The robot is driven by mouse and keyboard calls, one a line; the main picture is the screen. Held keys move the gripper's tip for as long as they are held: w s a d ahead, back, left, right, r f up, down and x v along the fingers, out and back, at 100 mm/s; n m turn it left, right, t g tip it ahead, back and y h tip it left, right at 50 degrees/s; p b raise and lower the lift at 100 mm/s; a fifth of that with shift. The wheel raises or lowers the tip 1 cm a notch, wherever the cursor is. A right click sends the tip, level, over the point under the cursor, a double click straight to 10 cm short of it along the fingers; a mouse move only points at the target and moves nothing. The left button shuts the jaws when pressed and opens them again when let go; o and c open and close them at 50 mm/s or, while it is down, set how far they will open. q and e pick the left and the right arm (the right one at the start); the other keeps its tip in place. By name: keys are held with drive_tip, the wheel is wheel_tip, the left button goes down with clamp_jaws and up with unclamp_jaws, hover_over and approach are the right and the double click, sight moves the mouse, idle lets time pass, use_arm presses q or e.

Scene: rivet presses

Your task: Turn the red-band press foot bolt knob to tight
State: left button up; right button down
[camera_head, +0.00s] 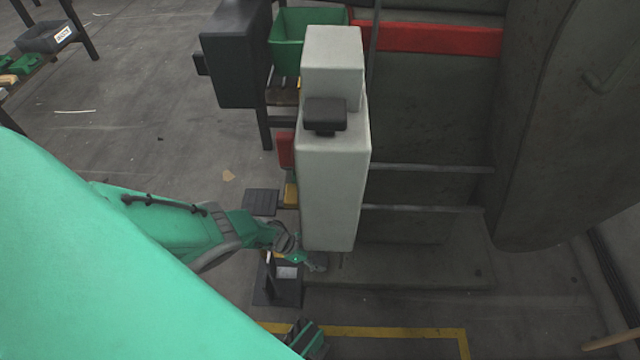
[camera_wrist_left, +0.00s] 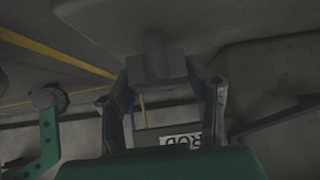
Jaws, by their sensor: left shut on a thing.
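The red band (camera_head: 430,38) runs across the upper part of the large dark grey press (camera_head: 430,110) in the head view. My left gripper (camera_head: 312,262) is low beside the press base, just under the pale grey column. In the left wrist view, its two fingers (camera_wrist_left: 163,75) are closed on the sides of a dark blocky knob (camera_wrist_left: 157,68), with a short stem above it. The knob cannot be made out in the head view. Whether it is loose or tight does not show.
The pale grey column (camera_head: 332,190) with a black block (camera_head: 325,115) on its front stands close above my left gripper. A dark box (camera_head: 236,55) and a green bin (camera_head: 292,35) are behind it. A yellow floor line (camera_head: 400,332) crosses the front. Open floor lies left.

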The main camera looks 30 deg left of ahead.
use_arm(q)
drive_tip(key=o, duration=1.2)
drive_tip(key=shift+w+a+r, duration=0.1)
drive_tip(key=shift+w+a, duration=0.05)
drive_tip(key=shift+a, duration=0.05)
drive_tip(key=shift+c, duration=0.2)
drive_tip(key=shift+d, duration=0.1)
drive_tip(key=shift+d, duration=0.1)
